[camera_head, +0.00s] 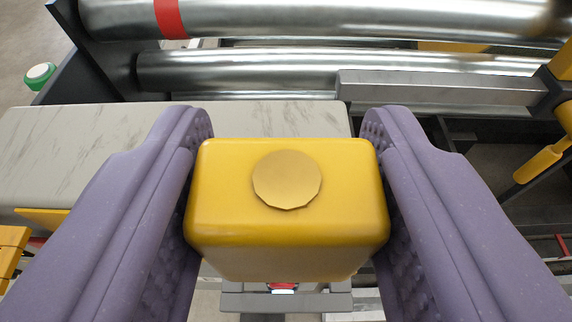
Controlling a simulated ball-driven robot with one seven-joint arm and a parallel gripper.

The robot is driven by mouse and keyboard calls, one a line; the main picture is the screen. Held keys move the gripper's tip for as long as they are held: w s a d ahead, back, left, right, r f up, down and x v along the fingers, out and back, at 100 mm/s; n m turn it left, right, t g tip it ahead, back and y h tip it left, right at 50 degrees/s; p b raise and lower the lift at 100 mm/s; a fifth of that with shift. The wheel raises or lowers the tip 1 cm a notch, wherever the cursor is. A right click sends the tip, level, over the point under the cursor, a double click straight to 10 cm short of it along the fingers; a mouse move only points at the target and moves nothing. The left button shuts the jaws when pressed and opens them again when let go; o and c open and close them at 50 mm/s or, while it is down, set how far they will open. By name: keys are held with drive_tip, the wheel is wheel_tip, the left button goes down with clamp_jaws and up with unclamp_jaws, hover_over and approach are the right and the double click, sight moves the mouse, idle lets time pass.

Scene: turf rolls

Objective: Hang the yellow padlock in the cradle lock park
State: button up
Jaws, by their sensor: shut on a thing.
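The yellow padlock (225,222) is a rounded block with a round brass-coloured disc on the face toward me. It fills the lower middle of the view. My gripper (288,215) is shut on it, with one purple finger pressed to its left side and one to its right side. The padlock's shackle is hidden from this view. I cannot make out the cradle lock park for certain.
Large shiny metal rollers (330,62) run across the top, the upper one with a red band (170,18). A grey rectangular bar (440,87) lies at right. A pale streaked slab (80,150) is at left. A green and white round object (40,75) is at far left.

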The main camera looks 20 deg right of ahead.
sight(286, 256)
drive_tip(key=shift+f+b, duration=2.15)
drive_tip(key=shift+f, duration=0.4)
drive_tip(key=o, duration=1.2)
drive_tip(key=p+v, duration=0.2)
drive_tip(key=v, duration=0.5)
drive_tip(key=shift+s+a+r, duration=0.1)
drive_tip(key=shift+s, duration=0.3)
